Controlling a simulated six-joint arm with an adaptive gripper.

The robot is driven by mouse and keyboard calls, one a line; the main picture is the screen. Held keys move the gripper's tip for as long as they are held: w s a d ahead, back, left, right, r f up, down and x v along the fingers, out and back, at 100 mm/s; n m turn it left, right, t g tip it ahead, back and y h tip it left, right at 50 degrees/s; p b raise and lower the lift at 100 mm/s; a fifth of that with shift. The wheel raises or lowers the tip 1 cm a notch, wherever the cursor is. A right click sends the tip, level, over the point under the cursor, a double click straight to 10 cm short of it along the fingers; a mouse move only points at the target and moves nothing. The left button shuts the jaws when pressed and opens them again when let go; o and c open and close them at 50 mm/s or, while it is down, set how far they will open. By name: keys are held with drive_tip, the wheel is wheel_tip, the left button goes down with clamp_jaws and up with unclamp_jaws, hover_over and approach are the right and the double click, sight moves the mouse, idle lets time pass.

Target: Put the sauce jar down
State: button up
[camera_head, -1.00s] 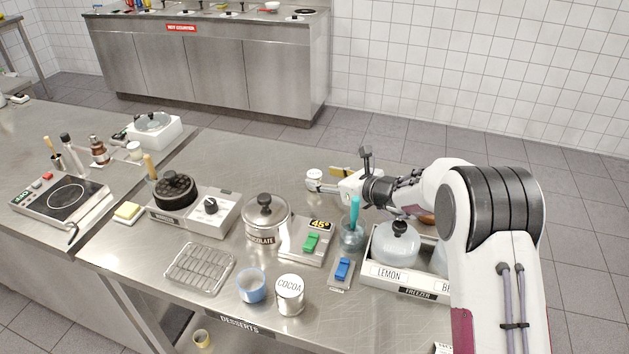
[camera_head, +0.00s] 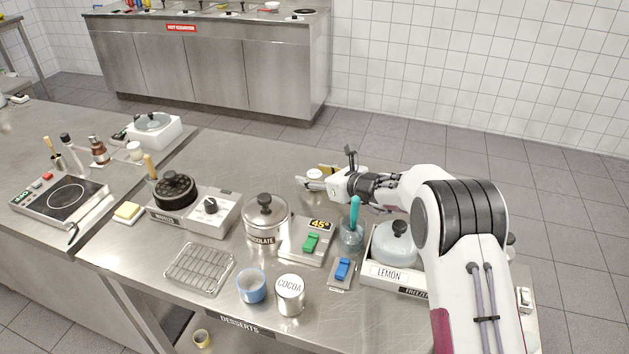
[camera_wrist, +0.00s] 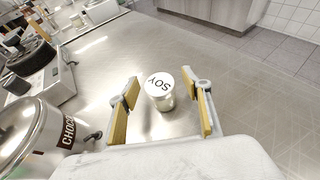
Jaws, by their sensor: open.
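The sauce jar (camera_wrist: 160,88), small with a white lid marked SOY, stands upright on the steel counter in the wrist view. My gripper (camera_wrist: 161,84) is open, with one yellow-padded finger on each side of the jar and a visible gap on both sides. In the head view my gripper (camera_head: 318,178) is at the far side of the counter. The pale lid of the jar (camera_head: 314,174) shows there, its lower body hidden behind the near finger.
The chocolate pot (camera_head: 265,218) stands nearer, left of my gripper. Bare counter (camera_wrist: 225,115) lies right of the jar in the wrist view.

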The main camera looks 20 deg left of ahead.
sight(315, 173)
idle(0.4)
drive_tip(key=c, duration=1.4)
drive_tip(key=shift+r, duration=0.2)
drive_tip(key=shift+r, duration=4.85)
